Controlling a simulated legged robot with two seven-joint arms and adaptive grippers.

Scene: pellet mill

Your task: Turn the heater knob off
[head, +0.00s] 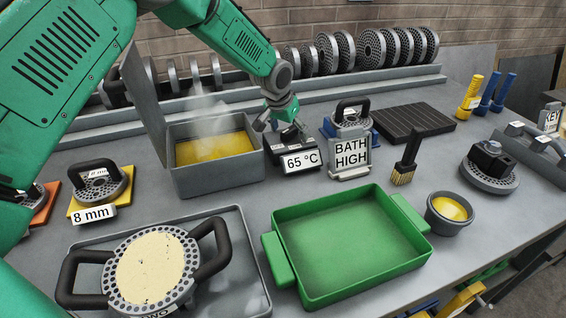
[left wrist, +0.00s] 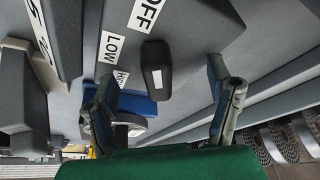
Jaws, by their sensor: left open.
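The heater knob (left wrist: 157,70) is a black rounded block with a white mark, seen in the left wrist view on a grey panel. Labels OFF (left wrist: 146,14), LOW (left wrist: 112,47) and HIGH (left wrist: 122,76) stand beside it; HIGH is partly hidden by a finger. I cannot tell which label the knob points to. My left gripper (left wrist: 168,105) is open, with its fingers apart on both sides below the knob and nothing between them. In the head view my left gripper (head: 275,122) is over the heater by the 65 °C sign (head: 302,162) and hides the knob.
A steaming grey bath (head: 218,185) with yellow liquid stands left of the gripper, its lid raised. A BATH HIGH sign (head: 351,157) and a handled die (head: 352,117) stand close right.

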